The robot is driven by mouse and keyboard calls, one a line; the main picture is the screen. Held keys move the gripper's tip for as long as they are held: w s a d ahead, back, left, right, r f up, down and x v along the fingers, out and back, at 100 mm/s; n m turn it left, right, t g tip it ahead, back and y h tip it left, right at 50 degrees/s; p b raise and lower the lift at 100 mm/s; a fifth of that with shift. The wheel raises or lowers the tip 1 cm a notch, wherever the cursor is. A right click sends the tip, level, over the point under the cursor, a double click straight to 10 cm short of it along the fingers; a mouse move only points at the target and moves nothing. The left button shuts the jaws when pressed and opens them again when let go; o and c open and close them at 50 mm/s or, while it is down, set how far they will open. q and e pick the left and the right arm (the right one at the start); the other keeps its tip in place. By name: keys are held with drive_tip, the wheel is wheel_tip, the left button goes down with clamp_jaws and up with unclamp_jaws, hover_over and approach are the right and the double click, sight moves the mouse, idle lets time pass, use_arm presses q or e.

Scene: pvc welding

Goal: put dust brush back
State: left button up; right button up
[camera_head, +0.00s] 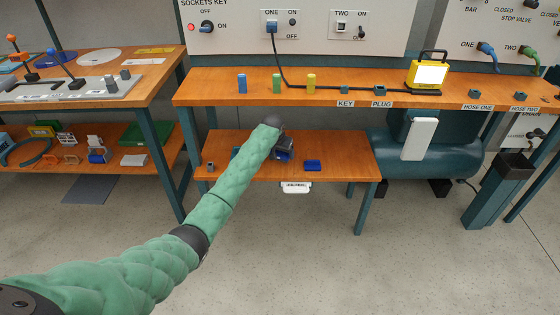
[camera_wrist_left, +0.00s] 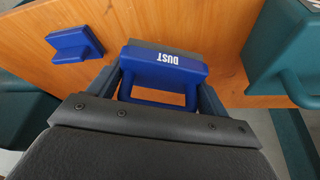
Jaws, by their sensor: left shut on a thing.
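The dust brush (camera_wrist_left: 165,72) is blue, with white DUST lettering and a loop handle. My left gripper (camera_head: 281,145) is shut on its handle, with the fingers at either side in the left wrist view. In the head view my left arm reaches to the low wooden shelf (camera_head: 345,167) under the bench, and the gripper mostly hides the brush. I cannot tell whether the brush touches the shelf. A small blue block (camera_head: 312,165) sits on the shelf to the right of the gripper; the wrist view shows a blue block (camera_wrist_left: 75,44) too. My right gripper is out of view.
The wooden bench (camera_head: 210,97) above carries blue, green and yellow cylinders and a yellow lamp (camera_head: 430,74). A teal tank (camera_head: 455,160) stands right of the shelf. A white labelled piece (camera_head: 296,187) is under the shelf's front edge. The floor in front is clear.

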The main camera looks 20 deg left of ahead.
sight(280, 165)
use_arm(q)
drive_tip(key=shift+a+f+b, duration=0.2)
drive_tip(key=shift+f+b, duration=0.1)
drive_tip(key=shift+f, duration=1.8)
drive_tip(key=shift+f, duration=0.1)
drive_tip(key=o, duration=1)
drive_tip(key=shift+c, duration=0.2)
